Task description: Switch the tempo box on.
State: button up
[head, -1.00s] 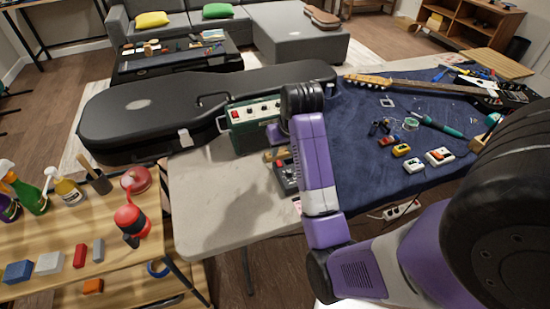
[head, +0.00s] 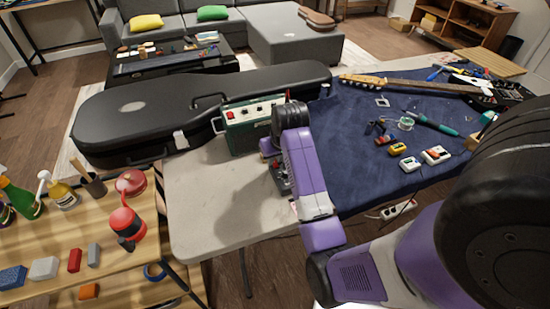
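A small dark box (head: 279,181) with a red part on top sits on the pale tabletop by the blue mat's left edge; my arm hides much of it. A green box (head: 242,135) with a pale panel, a red switch and several knobs stands behind it, beside the guitar case. No label is readable, so I cannot tell for certain which is the tempo box. My gripper (head: 269,150) points down close to the dark box, in front of the green box. My wrist mostly hides it; its opening and any contact are unclear.
A black guitar case (head: 150,115) lies at the back left. The blue mat (head: 345,150) holds a guitar, small pedals (head: 435,155) and tools. The pale tabletop (head: 205,205) is clear left of my arm. A wooden side table (head: 130,262) with bottles stands at the left.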

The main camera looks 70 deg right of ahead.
grip_shut()
jog(key=shift+r, duration=0.15)
jog(key=p, duration=0.2)
jog(key=shift+w+d+r+y+p, duration=0.1)
jog(key=shift+d+r+y+p, duration=0.05)
jog(key=shift+r+y+p, duration=0.2)
jog(key=shift+w+d+f+g+y+p, duration=0.1)
jog(key=shift+g+y+p, duration=0.3)
jog(key=shift+p, duration=0.8)
jog(key=shift+g+p, duration=0.3)
jog(key=shift+p, duration=0.25)
jog(key=shift+w+d+f+g+y+p, duration=0.15)
jog(key=shift+f+g+y+p, duration=0.3)
jog(key=shift+y+p, duration=0.2)
